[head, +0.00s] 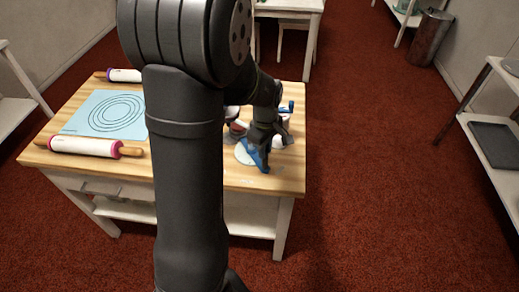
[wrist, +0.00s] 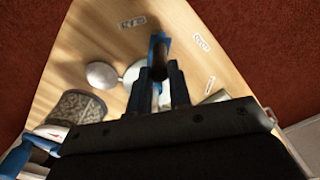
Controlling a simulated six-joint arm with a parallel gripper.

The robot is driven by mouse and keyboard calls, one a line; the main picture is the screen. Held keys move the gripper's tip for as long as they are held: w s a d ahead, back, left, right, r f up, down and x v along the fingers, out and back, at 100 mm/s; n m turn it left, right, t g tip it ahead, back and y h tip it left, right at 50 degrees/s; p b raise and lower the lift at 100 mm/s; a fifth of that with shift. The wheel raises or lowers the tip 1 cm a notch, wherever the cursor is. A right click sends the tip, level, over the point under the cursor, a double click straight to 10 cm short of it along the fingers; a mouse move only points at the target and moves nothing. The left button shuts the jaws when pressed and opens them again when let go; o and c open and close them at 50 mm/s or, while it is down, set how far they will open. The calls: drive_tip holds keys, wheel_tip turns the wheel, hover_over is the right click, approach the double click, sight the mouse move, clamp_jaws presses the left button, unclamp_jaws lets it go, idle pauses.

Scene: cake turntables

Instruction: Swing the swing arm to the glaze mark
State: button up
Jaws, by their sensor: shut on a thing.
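My gripper (wrist: 160,82) is shut on the dark upright handle (wrist: 159,56) of the blue swing arm (head: 257,156). My gripper also shows in the head view (head: 263,140), low over the table's right part. Most of the swing arm is hidden by my gripper. A pale disc (head: 243,153) lies beside the swing arm.
The wooden table (head: 190,176) also holds a blue mat (head: 78,112) with dark rings, a near rolling pin (head: 85,147) and a far rolling pin (head: 122,75). A patterned grey container (wrist: 76,108) stands left of my gripper. Bare wood surrounds the labels.

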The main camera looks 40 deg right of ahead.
drive_tip(key=shift+d, duration=1.6)
drive_tip(key=shift+w+d, duration=0.1)
drive_tip(key=shift+d, duration=0.2)
drive_tip(key=o, duration=0.8)
drive_tip(key=shift+r, duration=3.5)
